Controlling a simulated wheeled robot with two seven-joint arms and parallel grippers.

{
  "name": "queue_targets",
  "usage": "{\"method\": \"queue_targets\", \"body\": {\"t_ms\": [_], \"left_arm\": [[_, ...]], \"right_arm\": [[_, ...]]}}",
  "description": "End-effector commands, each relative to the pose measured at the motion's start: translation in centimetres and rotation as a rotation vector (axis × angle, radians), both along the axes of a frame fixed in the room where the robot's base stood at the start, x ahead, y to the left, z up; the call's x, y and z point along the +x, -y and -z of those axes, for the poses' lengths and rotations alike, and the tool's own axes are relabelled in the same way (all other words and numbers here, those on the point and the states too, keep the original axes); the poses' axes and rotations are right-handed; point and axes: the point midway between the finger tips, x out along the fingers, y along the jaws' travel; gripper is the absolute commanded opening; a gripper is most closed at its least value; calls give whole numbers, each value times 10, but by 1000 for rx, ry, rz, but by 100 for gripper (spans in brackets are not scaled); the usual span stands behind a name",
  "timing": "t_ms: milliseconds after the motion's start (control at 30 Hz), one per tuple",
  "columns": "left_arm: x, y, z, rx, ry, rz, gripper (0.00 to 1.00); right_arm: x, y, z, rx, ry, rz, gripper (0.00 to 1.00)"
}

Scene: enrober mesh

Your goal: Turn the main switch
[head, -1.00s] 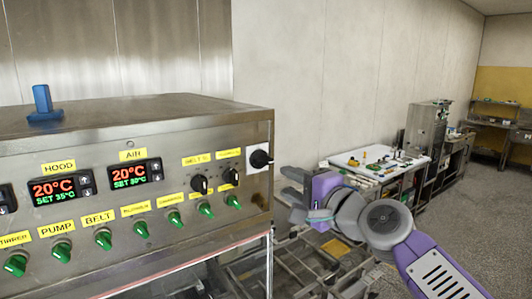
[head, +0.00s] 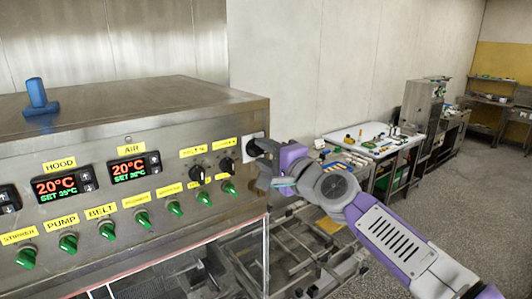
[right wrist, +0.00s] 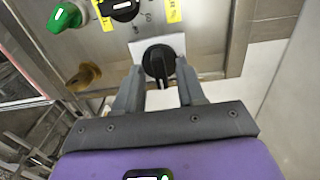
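The main switch is a black rotary knob (head: 252,150) on a white plate at the right end of the steel control panel (head: 75,165). In the right wrist view the knob (right wrist: 158,60) sits centred ahead of the fingers, its grip bar roughly upright in the picture. My right gripper (head: 264,163) is at the panel's right edge, partly covering the switch in the head view. In the right wrist view its two fingers (right wrist: 158,80) are apart, one on each side of the knob's lower part. Contact cannot be told. My left gripper is out of view.
Two smaller black knobs (head: 197,174) and a row of green switches (head: 143,220) lie left of the main switch. Temperature displays (head: 64,187) are further left. A blue fixture (head: 38,97) stands on top. A white worktable (head: 372,137) is behind on the right.

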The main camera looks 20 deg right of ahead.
Motion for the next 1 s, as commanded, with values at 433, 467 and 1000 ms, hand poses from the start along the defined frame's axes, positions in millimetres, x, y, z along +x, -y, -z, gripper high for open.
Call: {"method": "queue_targets", "body": {"t_ms": [433, 467, 1000], "left_arm": [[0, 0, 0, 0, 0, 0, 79], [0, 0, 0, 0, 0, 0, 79], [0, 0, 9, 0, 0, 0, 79]], "right_arm": [[0, 0, 0, -1, -1, 0, 0], [0, 0, 0, -1, -1, 0, 0], [0, -1, 1, -231, 84, -4, 0]]}}
